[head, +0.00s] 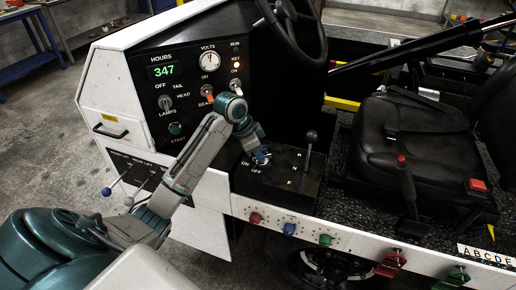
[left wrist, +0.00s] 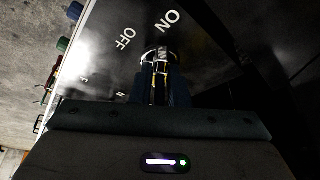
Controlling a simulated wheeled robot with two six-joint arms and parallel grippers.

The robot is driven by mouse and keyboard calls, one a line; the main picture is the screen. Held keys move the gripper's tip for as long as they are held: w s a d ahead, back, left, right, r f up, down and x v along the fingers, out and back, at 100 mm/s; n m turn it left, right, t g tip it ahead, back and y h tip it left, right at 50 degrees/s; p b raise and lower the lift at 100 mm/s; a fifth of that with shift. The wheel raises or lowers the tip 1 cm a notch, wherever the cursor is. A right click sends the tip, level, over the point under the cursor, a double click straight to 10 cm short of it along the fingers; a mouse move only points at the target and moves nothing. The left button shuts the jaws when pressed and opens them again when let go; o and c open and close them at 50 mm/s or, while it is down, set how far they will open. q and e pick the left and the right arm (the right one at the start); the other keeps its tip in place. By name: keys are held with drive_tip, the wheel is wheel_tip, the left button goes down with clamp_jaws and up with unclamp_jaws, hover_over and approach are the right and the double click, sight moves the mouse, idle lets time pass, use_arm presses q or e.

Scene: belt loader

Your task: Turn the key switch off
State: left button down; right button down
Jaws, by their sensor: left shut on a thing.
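The key switch, seen as a small silver-rimmed round switch (left wrist: 158,53), is on the black console beside the white ON and OFF labels. In the head view my left gripper (head: 262,158) reaches down onto it and hides most of it. In the left wrist view the two fingers (left wrist: 160,78) are closed on the switch's middle part. Its exact turn angle is hard to tell. My right gripper is not in view.
A black lever (head: 310,139) stands on the console just right of my gripper. The steering wheel (head: 291,24) hangs above, and a black seat (head: 412,125) is at the right. Coloured knobs (head: 289,229) line the white front edge.

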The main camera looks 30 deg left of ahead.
use_arm(q)
drive_tip(key=shift+d+r+n+p, duration=0.1)
drive_tip(key=shift+r+n+p, duration=0.2)
drive_tip(key=shift+n+p, duration=0.35)
drive_tip(key=shift+n+t+y+p, duration=0.3)
drive_tip(key=shift+n+p, duration=0.05)
drive_tip(key=shift+p, duration=0.6)
drive_tip(key=shift+s+n+p, duration=0.1)
drive_tip(key=shift+n+p, duration=0.4)
drive_tip(key=shift+p, duration=0.3)
drive_tip(key=shift+d+n+y+p, duration=0.15)
drive_tip(key=shift+n+y+p, duration=0.25)
drive_tip(key=shift+n+p, duration=0.55)
drive_tip(key=n+y+p, duration=0.1)
drive_tip(key=n+p, duration=0.1)
drive_tip(key=p, duration=0.3)
drive_tip(key=shift+d+n+t, duration=0.1)
drive_tip(key=shift+n+t, duration=0.15)
drive_tip(key=shift+t, duration=0.05)
drive_tip(key=n+y+p, duration=0.1)
drive_tip(key=n+p, duration=0.1)
drive_tip(key=p, duration=0.1)
drive_tip(key=shift+d, duration=0.1)
drive_tip(key=shift+f+n+y+p, duration=0.1)
drive_tip(key=shift+n+y+p, duration=0.2)
drive_tip(key=shift+n+p, duration=0.4)
